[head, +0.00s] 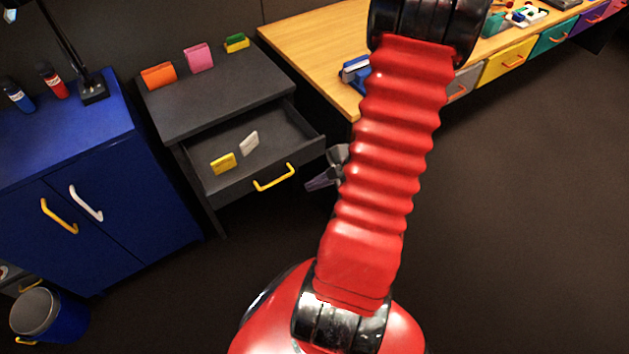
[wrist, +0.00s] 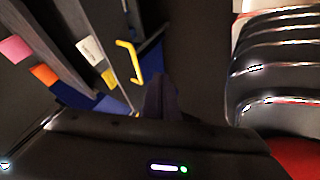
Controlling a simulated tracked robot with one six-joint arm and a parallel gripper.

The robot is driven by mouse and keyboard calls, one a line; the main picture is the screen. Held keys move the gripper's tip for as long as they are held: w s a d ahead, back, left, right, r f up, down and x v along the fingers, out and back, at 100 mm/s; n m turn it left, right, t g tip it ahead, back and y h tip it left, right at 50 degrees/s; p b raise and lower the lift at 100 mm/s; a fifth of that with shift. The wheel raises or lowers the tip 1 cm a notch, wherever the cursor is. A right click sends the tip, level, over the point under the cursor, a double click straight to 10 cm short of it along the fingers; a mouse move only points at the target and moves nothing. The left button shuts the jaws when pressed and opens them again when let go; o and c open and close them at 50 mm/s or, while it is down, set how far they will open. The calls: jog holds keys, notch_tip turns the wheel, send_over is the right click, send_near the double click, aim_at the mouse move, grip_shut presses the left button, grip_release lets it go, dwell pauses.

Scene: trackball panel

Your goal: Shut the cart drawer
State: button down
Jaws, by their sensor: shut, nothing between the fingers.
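The dark grey cart (head: 219,100) stands left of centre in the head view. Its drawer (head: 290,128) is pulled out, with a yellow handle (head: 274,178) on its front. A yellow card (head: 222,163) and a white card (head: 249,143) stand inside the drawer. My gripper (head: 318,182) is just right of the drawer front, apart from the handle in the picture and partly hidden behind my red arm. It is shut and empty. In the wrist view the fingers (wrist: 162,98) are dark, and the handle (wrist: 131,61) shows up and left of them.
A blue cabinet (head: 110,170) stands left of the cart, with a lamp and two bottles on top. Orange, pink and green holders sit on the cart top. A wooden desk (head: 310,50) with coloured drawers stands behind. A bin (head: 45,312) is at lower left. The right floor is clear.

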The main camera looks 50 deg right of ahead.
jog(key=w+f, duration=0.5)
jog(key=w, duration=0.3)
jog(key=shift+w+a+f, duration=0.15)
jog(key=shift+w+a, duration=0.1)
jog(key=shift+a, duration=0.2)
